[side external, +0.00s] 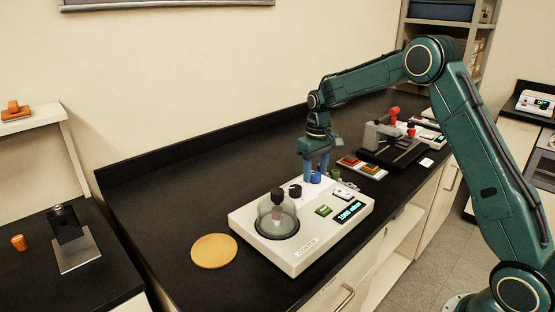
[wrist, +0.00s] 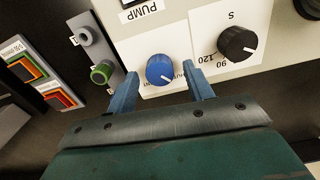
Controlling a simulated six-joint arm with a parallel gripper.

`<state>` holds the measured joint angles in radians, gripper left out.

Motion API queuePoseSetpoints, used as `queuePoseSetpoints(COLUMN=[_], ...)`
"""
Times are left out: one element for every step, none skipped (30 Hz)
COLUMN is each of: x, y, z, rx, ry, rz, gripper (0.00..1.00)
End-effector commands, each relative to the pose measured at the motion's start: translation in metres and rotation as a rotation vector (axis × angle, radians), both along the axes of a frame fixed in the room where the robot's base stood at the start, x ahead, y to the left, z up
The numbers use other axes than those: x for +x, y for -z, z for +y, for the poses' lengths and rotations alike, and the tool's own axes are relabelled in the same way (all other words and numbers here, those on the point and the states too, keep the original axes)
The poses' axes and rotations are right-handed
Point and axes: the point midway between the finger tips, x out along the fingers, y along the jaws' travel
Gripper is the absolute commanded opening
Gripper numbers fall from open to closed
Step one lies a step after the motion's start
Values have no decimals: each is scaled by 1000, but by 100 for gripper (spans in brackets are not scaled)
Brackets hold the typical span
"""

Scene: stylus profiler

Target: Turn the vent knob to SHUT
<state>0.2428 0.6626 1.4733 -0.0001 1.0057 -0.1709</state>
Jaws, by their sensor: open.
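The blue knob (wrist: 160,69) sits on the white coater unit (side external: 262,256) and also shows in the side view (side external: 316,178). Its white pointer line points to the lower right in the wrist view, toward small lettering that I cannot read, partly hidden by a finger. My gripper (wrist: 160,71) is open, with one blue finger on each side of the knob. The fingertips look apart from the knob in the wrist view. In the side view my gripper (side external: 316,170) points down, right over the knob; their exact height gap is hard to tell.
A black dial (wrist: 237,43) stands right of the knob, and a green-ringed part (wrist: 101,73) left of it. The coater's glass dome (side external: 277,215) is near its front left. An orange disc (side external: 214,251) lies on the bench. A coloured-block tray (side external: 362,168) is behind.

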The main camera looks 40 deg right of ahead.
Motion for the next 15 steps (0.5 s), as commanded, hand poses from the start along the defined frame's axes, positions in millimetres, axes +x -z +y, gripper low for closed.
queuePoseSetpoints(x=[0, 0, 0, 0, 0, 1, 1, 0, 1, 1, 0, 1, 1, 1, 0], y=[-5, -8, -13, -16, -21, -26, -30, -35, -42, -48, -53, -59, -65, -70, -77], z=[0, 0, 0, 0, 0, 0, 0, 0, 0, 0, 0, 0, 0, 0, 0], rx=[0, 0, -1, -1, -1, -1, -1, -1, -1, -1, -1, -1, -1, -1, -1], ry=[0, 0, 0, 0, 0, 0, 0, 0, 0, 0, 0, 0, 0, 0, -1], rz=[-2, -2, -3, -4, -4, -4, -4, -3, -5, -5, -5, -4, -5, -4, -5], gripper=[52, 52, 52, 52, 52, 52, 52, 52, 52, 52, 52, 52, 52, 52, 52])
